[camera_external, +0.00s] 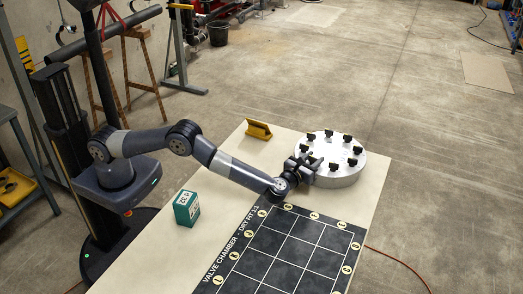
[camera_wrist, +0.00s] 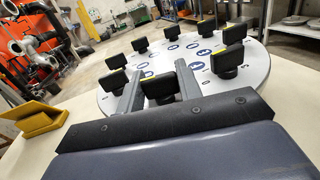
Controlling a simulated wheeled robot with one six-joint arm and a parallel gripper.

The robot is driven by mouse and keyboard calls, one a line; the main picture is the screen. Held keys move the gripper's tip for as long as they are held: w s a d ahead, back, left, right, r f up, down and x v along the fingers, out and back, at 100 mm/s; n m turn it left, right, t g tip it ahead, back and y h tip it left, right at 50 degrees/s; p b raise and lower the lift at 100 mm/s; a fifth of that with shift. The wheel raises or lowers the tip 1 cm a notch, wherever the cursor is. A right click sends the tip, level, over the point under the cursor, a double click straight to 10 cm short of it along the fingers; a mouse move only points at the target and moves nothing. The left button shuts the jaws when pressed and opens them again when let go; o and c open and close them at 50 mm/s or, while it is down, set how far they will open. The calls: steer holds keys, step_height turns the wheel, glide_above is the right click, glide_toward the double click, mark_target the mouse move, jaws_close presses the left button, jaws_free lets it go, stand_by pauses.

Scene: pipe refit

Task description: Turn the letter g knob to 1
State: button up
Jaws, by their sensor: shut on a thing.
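A round grey-white disc (camera_external: 345,176) with several black knobs around its top stands on the table. It also shows in the wrist view (camera_wrist: 108,104). My gripper (camera_external: 302,166) is at the disc's near left edge. In the wrist view, the two fingers of my gripper (camera_wrist: 157,84) are on either side of a black knob (camera_wrist: 158,90) with a yellow-green line on its top edge, and are shut on it. The blue and white marks beside the knobs are too small to read, so I cannot tell which knob is g.
A yellow angled block (camera_external: 258,130) stands left of the disc. A green box (camera_external: 187,208) stands nearer the base. A dark gridded mat (camera_external: 290,250) covers the near table. Other knobs (camera_wrist: 193,65) stand close to the held one. The table's right strip is clear.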

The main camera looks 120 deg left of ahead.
steer(key=shift+f+m+t+h+b, duration=0.1)
steer(key=shift+m+t+h+b, duration=0.2)
steer(key=shift+m+t+b, duration=0.45)
stand_by(0.3)
steer(key=shift+s+f+m+t+h+b, duration=0.15)
steer(key=shift+m+t+h+b, duration=0.2)
steer(key=shift+t+b, duration=0.6)
steer(key=m+t+h+b, duration=0.2)
steer(key=t+b, duration=0.1)
steer(key=b, duration=0.2)
steer(key=shift+f, duration=0.1)
steer(key=m+t+h+b, duration=0.2)
steer(key=b, duration=0.2)
steer(key=shift+b, duration=0.85)
steer(key=shift+r+m+t+h+b, duration=0.4)
steer(key=shift+m+t+h+b, duration=0.2)
steer(key=shift+b, duration=0.35)
steer(key=o, duration=1)
steer(key=shift+c, duration=0.2)
